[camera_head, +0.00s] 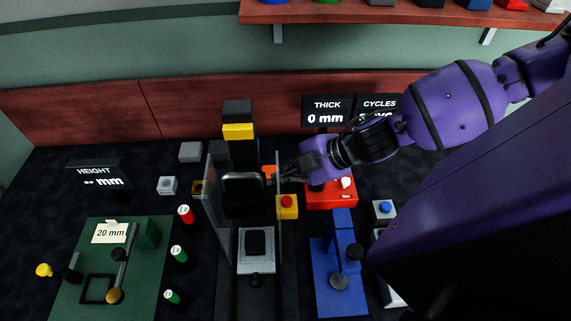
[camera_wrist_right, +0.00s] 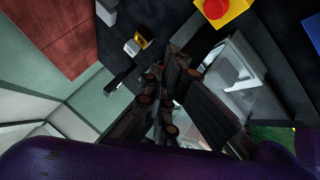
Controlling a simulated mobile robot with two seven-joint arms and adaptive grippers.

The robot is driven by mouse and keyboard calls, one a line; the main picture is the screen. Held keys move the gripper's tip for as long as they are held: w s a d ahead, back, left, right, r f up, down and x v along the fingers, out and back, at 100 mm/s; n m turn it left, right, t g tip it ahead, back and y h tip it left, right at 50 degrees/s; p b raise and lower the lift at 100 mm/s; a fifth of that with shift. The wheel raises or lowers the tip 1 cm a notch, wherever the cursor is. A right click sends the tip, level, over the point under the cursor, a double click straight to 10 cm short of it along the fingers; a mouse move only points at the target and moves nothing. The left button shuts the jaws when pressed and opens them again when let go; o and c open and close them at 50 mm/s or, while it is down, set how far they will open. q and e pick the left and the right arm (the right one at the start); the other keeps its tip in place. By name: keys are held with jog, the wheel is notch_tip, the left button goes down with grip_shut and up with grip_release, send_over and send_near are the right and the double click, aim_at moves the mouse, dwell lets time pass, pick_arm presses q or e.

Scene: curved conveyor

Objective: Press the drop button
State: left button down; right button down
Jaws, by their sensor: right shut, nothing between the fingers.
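A round red button on a yellow box (camera_head: 287,213) stands right of the clear-walled machine; it also shows at the top of the wrist view (camera_wrist_right: 236,10). A blue button on a pale box (camera_head: 384,216) sits farther right. No label tells me which is the drop button. My right gripper (camera_head: 277,176) is shut and empty, behind and above the yellow box at the clear panel, apart from the red button. Its dark fingers (camera_wrist_right: 160,92) fill the middle of the wrist view. My left gripper is not in view.
A red box (camera_head: 330,201) with small controls stands right of my right gripper. The clear-walled machine (camera_head: 213,215) is close on its left. A blue fixture (camera_head: 325,275) stands in front, and a green board (camera_head: 147,290) lies at the left. Displays read "THICK 0 mm" (camera_head: 327,110) and "CYCLES".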

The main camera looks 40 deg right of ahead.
jog(key=b, duration=0.1)
send_over(287, 201)
jog(key=a, duration=0.2)
jog(key=f, duration=0.5)
jog(key=shift+s+d+f, duration=0.2)
jog(key=shift+s, duration=0.15)
jog(key=shift+w+f, duration=0.1)
jog(key=shift+f, duration=0.3)
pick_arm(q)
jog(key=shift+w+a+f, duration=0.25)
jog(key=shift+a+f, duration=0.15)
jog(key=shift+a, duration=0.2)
pick_arm(e)
jog(key=shift+f, duration=0.75)
jog(key=shift+f, duration=0.1)
jog(key=shift+f, duration=0.35)
